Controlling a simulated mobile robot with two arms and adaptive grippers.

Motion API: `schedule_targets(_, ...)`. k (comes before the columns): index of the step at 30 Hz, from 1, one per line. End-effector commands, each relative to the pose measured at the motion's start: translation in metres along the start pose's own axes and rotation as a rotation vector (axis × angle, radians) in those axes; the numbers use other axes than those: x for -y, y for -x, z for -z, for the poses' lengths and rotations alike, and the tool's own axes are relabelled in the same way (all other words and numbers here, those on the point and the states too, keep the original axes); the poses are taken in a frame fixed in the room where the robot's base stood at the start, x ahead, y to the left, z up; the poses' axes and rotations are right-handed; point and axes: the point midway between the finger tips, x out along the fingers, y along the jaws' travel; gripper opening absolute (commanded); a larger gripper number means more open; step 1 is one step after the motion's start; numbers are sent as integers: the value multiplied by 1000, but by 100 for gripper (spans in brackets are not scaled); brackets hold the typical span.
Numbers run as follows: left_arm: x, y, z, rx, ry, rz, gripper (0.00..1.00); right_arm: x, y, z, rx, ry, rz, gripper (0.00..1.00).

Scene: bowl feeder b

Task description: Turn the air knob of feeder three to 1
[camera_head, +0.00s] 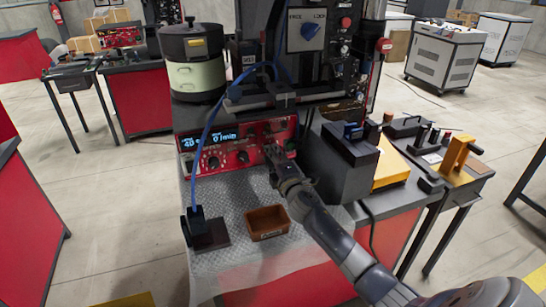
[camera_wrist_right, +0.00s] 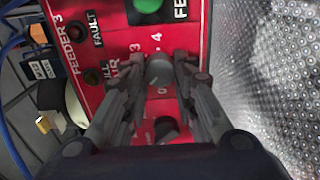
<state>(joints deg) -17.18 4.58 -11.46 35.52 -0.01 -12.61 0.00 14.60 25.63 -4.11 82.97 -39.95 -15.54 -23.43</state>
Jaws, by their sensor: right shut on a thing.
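The red feeder control box (camera_head: 215,160) stands on the table under the machine, with a lit display and several knobs. In the right wrist view its panel (camera_wrist_right: 95,62) reads "FEEDER 3", with "FAULT" and a partly covered label ending in "R". My right gripper (camera_head: 272,155) reaches the right part of the box front. In the wrist view the gripper (camera_wrist_right: 158,75) has its fingers shut on both sides of a grey round air knob (camera_wrist_right: 158,68). Digits 3, 4 and 0 show around it; its pointer is not clear. My left gripper is not in view.
A black knob (camera_wrist_right: 166,128) sits close by, partly between my fingers. A green button (camera_wrist_right: 148,5) lies beyond. A brown tray (camera_head: 267,222) and a dark block with a blue cable (camera_head: 205,232) stand before the box. A dark housing (camera_head: 343,165) stands right of my gripper.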

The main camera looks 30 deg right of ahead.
Motion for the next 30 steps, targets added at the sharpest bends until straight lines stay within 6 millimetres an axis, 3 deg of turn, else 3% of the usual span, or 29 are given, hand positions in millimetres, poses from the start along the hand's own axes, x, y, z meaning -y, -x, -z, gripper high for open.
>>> schedule_targets(16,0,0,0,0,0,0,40,1,0,0,-1,27,1,3)
schedule_targets(17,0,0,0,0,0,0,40,1,0,0,-1,27,2,29)
schedule_targets(19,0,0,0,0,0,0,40,1,0,0,-1,27,2,44)
schedule_targets(30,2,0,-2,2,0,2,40,1,1,0,0,26,1,47)
